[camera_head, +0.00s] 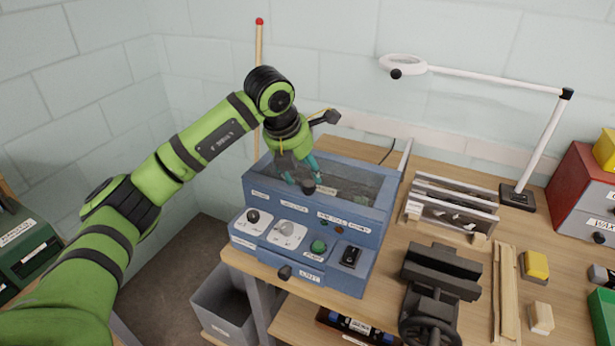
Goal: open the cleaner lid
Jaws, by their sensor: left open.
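The cleaner (310,237) is a blue box on the bench with knobs, a green button and a black switch on its sloping front. Its lid (352,188) is a dark see-through panel lying flat on top, seemingly closed. A small black lid knob (308,187) stands near the lid's front edge. My left gripper (302,181) points down over the lid with its teal fingertips apart, close to the knob. I cannot tell whether the fingers touch the knob. The gripper and wrist hide part of the lid's left and back.
A slotted metal rack (452,204) stands right of the cleaner, and a black vise (437,285) in front of it. A white magnifier lamp (480,77) arches behind. A grey bin (225,308) is below the bench's left edge. A red-tipped rod (259,45) leans on the wall.

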